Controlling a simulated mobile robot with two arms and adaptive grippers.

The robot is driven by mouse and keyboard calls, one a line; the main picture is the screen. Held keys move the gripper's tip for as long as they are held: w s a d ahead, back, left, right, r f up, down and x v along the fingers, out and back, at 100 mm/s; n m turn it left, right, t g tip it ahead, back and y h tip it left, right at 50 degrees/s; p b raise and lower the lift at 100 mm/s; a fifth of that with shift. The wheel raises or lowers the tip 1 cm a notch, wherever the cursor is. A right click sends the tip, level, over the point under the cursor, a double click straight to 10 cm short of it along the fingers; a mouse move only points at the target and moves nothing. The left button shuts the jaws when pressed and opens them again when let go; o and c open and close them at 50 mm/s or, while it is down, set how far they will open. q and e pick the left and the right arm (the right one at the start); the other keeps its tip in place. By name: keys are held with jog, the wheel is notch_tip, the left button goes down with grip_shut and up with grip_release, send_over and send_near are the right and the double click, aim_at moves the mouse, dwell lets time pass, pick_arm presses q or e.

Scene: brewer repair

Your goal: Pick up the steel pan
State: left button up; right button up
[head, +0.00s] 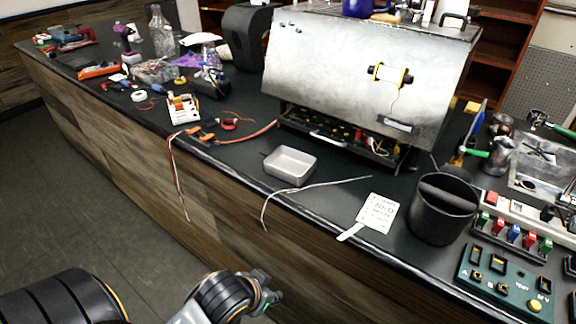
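The steel pan (290,164) is a small, shallow, grey rectangular pan with rounded corners. It sits upright on the dark counter, in front of the big metal brewer, near the counter's front edge. It looks empty and nothing touches it from above. My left arm comes in at the bottom left, below and in front of the counter. Its far end, where my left gripper (266,290) seems to be, is well apart from the pan; its fingers are not clear. My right gripper is not in view.
The brewer (350,75) stands behind the pan, its low tray (340,138) close by. A pale cable (310,187) lies in front of the pan and hangs over the edge. A white tag (378,213) and a black bin (443,215) are to the right. Tools clutter the left.

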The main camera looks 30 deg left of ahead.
pick_arm(q)
jog(key=w+a+r+t, duration=0.4)
jog(key=w+r, duration=0.6)
jog(key=n+t, duration=0.1)
jog(key=t, duration=0.2)
send_near(309, 168)
jog(key=shift+h, duration=0.3)
jog(key=x, duration=0.4)
jog(key=shift+a+f+p, duration=0.1)
jog(key=shift+a+p, duration=0.15)
jog(key=shift+p, duration=0.15)
jog(key=x, duration=0.6)
jog(key=shift+w+f, duration=0.15)
jog(key=shift+w, duration=0.1)
grip_shut()
